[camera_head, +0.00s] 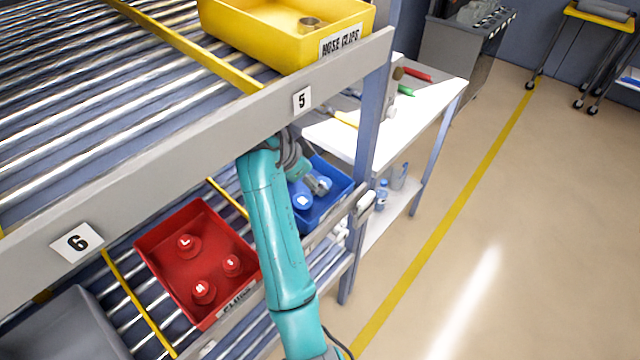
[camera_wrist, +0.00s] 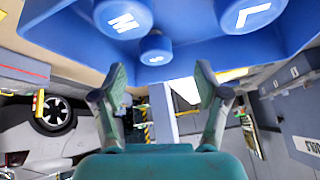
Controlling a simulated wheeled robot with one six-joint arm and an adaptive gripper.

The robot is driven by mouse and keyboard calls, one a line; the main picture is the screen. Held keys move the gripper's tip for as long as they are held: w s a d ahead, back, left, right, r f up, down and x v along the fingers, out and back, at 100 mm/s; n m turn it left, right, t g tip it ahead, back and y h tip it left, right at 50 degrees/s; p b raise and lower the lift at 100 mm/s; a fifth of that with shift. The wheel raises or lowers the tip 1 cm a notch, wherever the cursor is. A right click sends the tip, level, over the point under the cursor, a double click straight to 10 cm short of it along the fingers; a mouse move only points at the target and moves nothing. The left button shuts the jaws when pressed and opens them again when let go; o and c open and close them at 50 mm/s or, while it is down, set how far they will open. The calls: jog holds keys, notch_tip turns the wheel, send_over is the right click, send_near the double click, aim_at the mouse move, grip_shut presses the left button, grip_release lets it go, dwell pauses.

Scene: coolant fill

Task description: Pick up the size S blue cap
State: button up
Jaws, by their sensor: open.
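The size S blue cap (camera_wrist: 156,49) is in the blue bin (camera_wrist: 190,58), seen in the wrist view with a white S on its face. A larger blue cap marked M (camera_wrist: 122,18) is to its left, and one marked L (camera_wrist: 243,12) is to its right. My gripper (camera_wrist: 160,72) is open and empty. Its two fingertips are spread to either side of the S cap, just short of it in the picture. In the head view, my gripper (camera_head: 318,184) is at the blue bin (camera_head: 335,212), and a blue cap (camera_head: 301,198) shows beside it. The S cap cannot be made out there.
A red bin (camera_head: 167,270) with red caps marked L, S and M stands on the same roller shelf, left of my arm. A yellow hose-clips bin (camera_head: 262,48) is on the shelf above, whose edge beam (camera_head: 190,150) overhangs. A white table (camera_head: 345,135) stands behind.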

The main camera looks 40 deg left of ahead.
jog(key=shift+d+x, duration=0.15)
jog(key=shift+x, duration=1.25)
jog(key=shift+d+x, duration=0.15)
jog(key=shift+x, duration=1.2)
jog(key=c, duration=1.1)
